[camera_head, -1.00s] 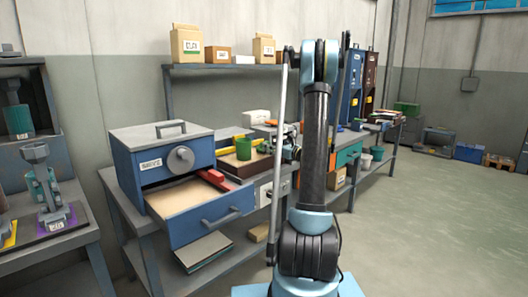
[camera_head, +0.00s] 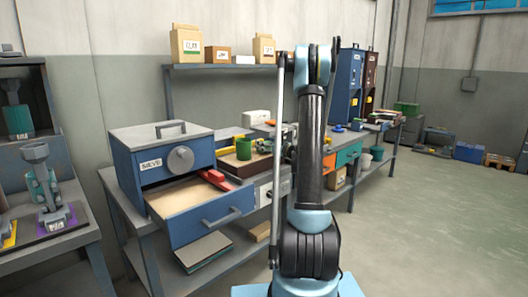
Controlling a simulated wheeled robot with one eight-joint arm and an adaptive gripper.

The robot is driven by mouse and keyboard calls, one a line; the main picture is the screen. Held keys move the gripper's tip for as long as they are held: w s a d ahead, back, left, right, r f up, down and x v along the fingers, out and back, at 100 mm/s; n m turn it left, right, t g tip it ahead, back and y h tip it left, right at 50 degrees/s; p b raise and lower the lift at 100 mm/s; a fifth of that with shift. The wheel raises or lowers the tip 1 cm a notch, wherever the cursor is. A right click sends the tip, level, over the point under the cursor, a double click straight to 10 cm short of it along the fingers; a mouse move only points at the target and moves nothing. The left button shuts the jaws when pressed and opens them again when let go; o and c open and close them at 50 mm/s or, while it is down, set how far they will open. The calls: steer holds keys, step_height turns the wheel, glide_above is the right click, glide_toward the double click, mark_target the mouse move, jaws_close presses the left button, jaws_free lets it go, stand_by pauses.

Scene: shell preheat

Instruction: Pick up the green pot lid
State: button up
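A green pot (camera_head: 243,149) stands upright on a brown tray on the workbench, behind the open drawer. I cannot make out a green lid clearly in this view. My arm (camera_head: 313,150) rises in front of the bench and covers part of it. The end of the arm is behind my own upright link, so my gripper's fingers do not show and I cannot see whether they hold anything.
A blue cabinet (camera_head: 160,157) stands on the bench at the left, its drawer (camera_head: 212,226) pulled out towards me. A red block (camera_head: 216,179) lies at the drawer's right edge. Boxes sit on the shelf (camera_head: 222,66) above. The floor (camera_head: 430,220) at the right is clear.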

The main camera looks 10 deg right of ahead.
steer(key=c, duration=0.6)
steer(key=shift+o, duration=0.2)
